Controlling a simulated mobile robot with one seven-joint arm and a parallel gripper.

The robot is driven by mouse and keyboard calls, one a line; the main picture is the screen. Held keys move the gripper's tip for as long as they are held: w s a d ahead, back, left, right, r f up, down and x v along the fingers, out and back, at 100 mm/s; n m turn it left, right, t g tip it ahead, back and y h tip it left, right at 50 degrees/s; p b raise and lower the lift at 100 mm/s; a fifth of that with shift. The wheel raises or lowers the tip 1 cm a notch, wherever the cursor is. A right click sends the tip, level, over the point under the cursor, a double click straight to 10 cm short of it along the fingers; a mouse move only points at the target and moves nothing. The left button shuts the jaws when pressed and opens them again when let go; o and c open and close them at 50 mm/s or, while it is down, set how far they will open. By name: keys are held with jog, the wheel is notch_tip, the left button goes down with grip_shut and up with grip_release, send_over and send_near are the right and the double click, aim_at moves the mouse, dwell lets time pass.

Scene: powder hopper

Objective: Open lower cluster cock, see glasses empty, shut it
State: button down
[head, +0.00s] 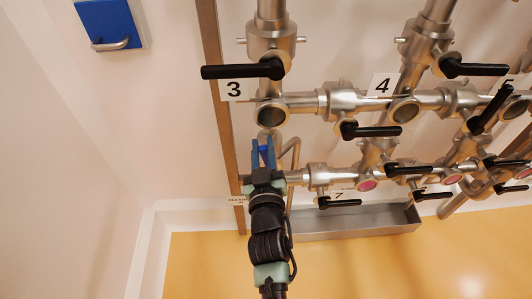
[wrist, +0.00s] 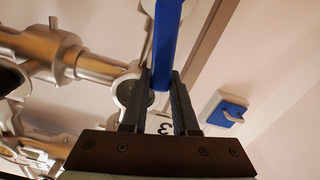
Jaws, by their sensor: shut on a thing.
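My gripper (head: 263,142) is at the left end of the lower pipe row. In the wrist view its two fingers (wrist: 161,78) are shut on a blue lever handle (wrist: 165,45). The blue handle (head: 263,150) is mostly hidden between the fingers in the head view; whether it is turned open or shut I cannot tell. The lower row has round sight glasses showing pink: the left one (head: 366,185), the middle one (head: 452,179) and the right one (head: 523,172). The upper row's left glass (head: 271,115) and second glass (head: 404,110) look dark.
Several black lever handles stick out nearby, such as the one by plate 3 (head: 243,71) and the one by plate 7 (head: 339,202). A steel trough (head: 350,228) hangs below. A blue wall box (head: 104,22) is at upper left.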

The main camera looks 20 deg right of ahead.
jog(key=w+a+f+n+b, duration=0.1)
jog(key=a+f+n+b, duration=0.5)
jog(key=f+n+b, duration=0.4)
jog(key=shift+w+a+f+n+b, duration=0.2)
jog(key=shift+n+b, duration=0.7)
jog(key=shift+n, duration=2.4)
jog(key=c, duration=0.7)
grip_release()
jog(key=shift+w, duration=0.1)
jog(key=shift+r, duration=0.1)
jog(key=shift+r, duration=0.2)
